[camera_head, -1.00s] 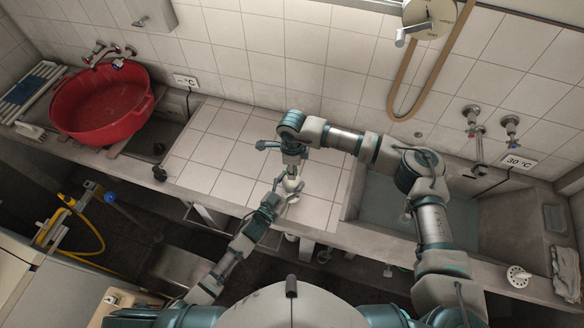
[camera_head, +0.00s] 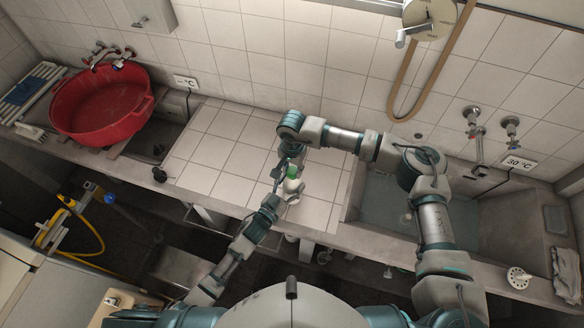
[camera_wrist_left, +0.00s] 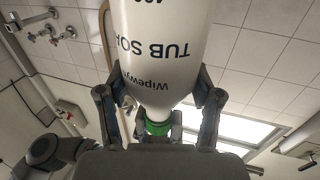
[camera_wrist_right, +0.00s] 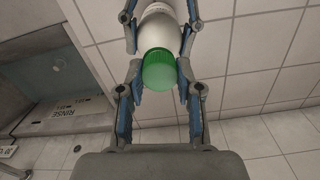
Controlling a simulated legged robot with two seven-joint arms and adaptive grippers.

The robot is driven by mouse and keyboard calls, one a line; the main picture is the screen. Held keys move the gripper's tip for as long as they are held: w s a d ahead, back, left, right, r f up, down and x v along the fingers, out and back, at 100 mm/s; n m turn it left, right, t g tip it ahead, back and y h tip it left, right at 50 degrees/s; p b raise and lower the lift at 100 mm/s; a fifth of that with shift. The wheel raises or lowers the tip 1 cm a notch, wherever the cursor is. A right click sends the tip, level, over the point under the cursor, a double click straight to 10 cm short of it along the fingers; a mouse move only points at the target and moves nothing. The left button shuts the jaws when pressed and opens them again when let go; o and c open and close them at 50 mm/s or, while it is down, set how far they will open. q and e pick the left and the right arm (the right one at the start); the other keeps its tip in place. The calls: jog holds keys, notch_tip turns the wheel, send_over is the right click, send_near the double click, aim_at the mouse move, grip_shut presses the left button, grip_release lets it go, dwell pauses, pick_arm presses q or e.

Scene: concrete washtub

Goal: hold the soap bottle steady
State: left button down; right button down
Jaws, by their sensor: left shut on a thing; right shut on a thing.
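The soap bottle (camera_head: 292,186) is white with a green cap (camera_head: 293,172) and is over the tiled counter, between my two grippers. In the left wrist view the bottle (camera_wrist_left: 165,45) shows "TUB SOAP" lettering, and my left gripper (camera_wrist_left: 160,97) is shut on its body, one finger on each side. In the right wrist view my right gripper (camera_wrist_right: 160,82) is shut on the green cap (camera_wrist_right: 158,70), with the left gripper's fingers around the white body beyond it. Whether the bottle's base touches the counter is hidden.
The tiled counter (camera_head: 215,150) is clear around the bottle. A sink basin (camera_head: 380,205) lies to the right, below wall taps (camera_head: 478,125). A red tub (camera_head: 100,100) stands at the far left. A dark small object (camera_head: 160,174) is near the counter's front left edge.

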aim_at(292, 170)
pick_arm(q)
jog(key=shift+s, duration=0.1)
pick_arm(e)
jog(key=shift+a+r, duration=0.15)
jog(key=shift+r, duration=0.25)
jog(key=shift+r, duration=0.8)
pick_arm(q)
jog(key=shift+a, duration=0.1)
pick_arm(e)
jog(key=shift+r, duration=1.95)
pick_arm(q)
jog(key=shift+c, duration=0.6)
grip_release()
